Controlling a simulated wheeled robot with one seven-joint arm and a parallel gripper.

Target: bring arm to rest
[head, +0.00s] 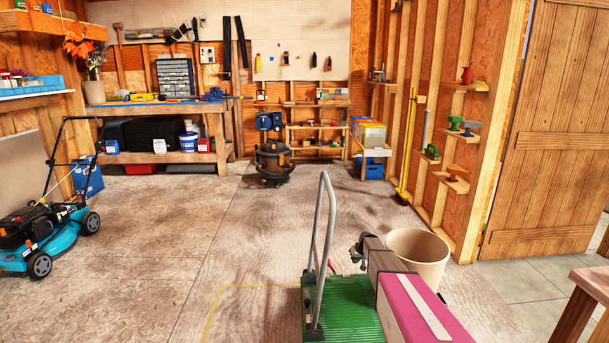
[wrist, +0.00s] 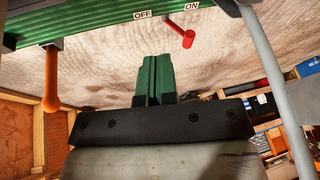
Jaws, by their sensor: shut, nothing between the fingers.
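My gripper (wrist: 153,75) is shut and empty, with its green fingers pressed together in the wrist view. In the head view its dark end (head: 357,252) is at the far end of my arm, above the floor and right of the metal rail. A green ribbed machine top (head: 345,318) stands just left of my arm, with a grey bent rail (head: 318,245) rising from it. In the wrist view a red lever (wrist: 184,36) lies by the ON label (wrist: 191,7), apart from my fingers. The OFF label (wrist: 142,15) is to its left.
A beige bin (head: 418,255) stands close behind my arm. An orange handle (wrist: 50,80) hangs from the green machine in the wrist view. A blue mower (head: 45,238) is at left, a shop vacuum (head: 272,160) at the back. The floor between is clear.

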